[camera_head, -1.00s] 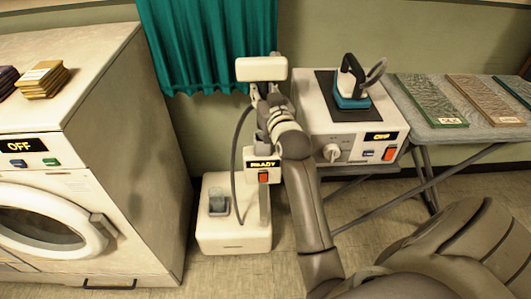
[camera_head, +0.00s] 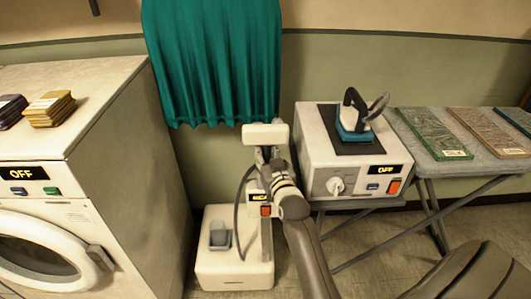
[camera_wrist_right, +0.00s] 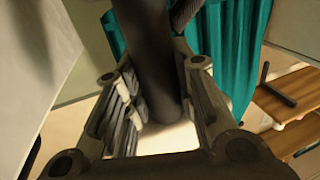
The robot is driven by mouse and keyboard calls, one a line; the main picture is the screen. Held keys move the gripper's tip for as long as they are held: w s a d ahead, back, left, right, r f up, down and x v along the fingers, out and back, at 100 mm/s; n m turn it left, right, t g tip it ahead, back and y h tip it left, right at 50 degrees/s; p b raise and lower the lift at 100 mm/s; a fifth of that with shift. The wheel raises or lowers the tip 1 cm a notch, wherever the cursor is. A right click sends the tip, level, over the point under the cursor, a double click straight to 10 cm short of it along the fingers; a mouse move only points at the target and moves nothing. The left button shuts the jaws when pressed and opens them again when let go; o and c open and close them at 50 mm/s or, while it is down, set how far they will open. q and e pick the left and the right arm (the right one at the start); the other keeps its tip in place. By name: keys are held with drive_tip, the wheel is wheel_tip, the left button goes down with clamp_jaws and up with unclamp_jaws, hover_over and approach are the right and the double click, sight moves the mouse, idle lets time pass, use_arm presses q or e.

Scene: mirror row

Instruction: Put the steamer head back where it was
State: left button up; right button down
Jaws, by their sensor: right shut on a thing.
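The steamer head (camera_head: 265,134) is a pale, wide block in front of the teal curtain's lower edge, above the steamer's post. My right gripper (camera_head: 267,160) is shut on its dark handle (camera_wrist_right: 145,50), which lies between the fingers in the right wrist view (camera_wrist_right: 155,115). The steamer base (camera_head: 235,276) is white and stands on the floor, with a dark hose (camera_head: 238,205) rising from it. My arm partly covers the post and its display. I cannot tell whether the head touches its holder. My left gripper is out of view.
A washer (camera_head: 120,130) stands left of the steamer. An ironing station (camera_head: 315,150) with an iron (camera_head: 352,115) is close on the right, beside an ironing board (camera_head: 480,165). The curtain (camera_head: 210,60) hangs behind.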

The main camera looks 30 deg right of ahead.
drive_tip(key=shift+f, duration=0.1)
drive_tip(key=c, duration=1.2)
unclamp_jaws()
drive_tip(key=v, duration=1.2)
